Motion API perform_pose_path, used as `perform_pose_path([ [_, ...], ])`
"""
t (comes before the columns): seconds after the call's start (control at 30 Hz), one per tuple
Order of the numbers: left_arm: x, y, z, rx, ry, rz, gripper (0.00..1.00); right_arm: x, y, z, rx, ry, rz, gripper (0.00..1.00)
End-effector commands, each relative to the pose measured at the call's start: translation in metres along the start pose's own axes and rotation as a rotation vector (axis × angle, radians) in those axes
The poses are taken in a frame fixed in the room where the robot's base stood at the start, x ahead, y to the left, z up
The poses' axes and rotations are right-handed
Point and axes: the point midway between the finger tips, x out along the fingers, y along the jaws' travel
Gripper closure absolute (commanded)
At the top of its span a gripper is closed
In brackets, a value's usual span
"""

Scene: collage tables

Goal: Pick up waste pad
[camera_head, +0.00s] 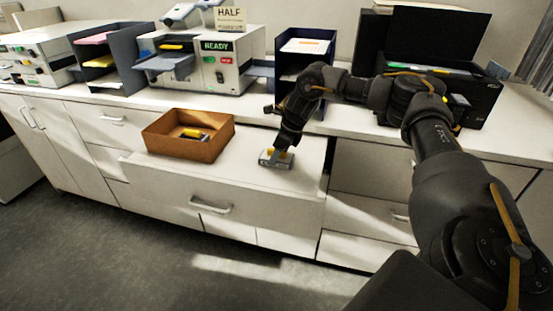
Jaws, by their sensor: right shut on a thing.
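My right gripper (279,155) comes down from the right arm over the light work surface, with its fingers low near the surface. It is shut on a small grey pad (272,164), which I take to be the waste pad. The fingers hide part of the pad. I cannot tell whether the pad touches the surface beneath it. My left gripper is not in view.
An open brown box (187,146) with a yellow and dark item inside stands left of my right gripper. Behind are a machine marked READY (197,65), paper trays (100,55) and a black printer (470,90). The surface right of the box is mostly clear.

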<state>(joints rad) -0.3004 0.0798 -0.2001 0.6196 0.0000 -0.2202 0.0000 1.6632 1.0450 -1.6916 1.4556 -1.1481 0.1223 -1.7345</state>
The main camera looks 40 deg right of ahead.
Motion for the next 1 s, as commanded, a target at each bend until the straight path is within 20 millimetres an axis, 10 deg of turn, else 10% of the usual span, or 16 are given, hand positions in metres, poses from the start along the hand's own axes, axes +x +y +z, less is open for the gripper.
perform_pose_path([
  [0.5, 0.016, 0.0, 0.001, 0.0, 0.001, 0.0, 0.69, -0.029, 0.002, 0.014, -0.002, -0.005, -0.001, 0.7],
  [1.0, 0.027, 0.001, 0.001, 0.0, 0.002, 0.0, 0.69, -0.108, 0.105, 0.041, -0.008, -0.003, -0.003, 0.7],
])
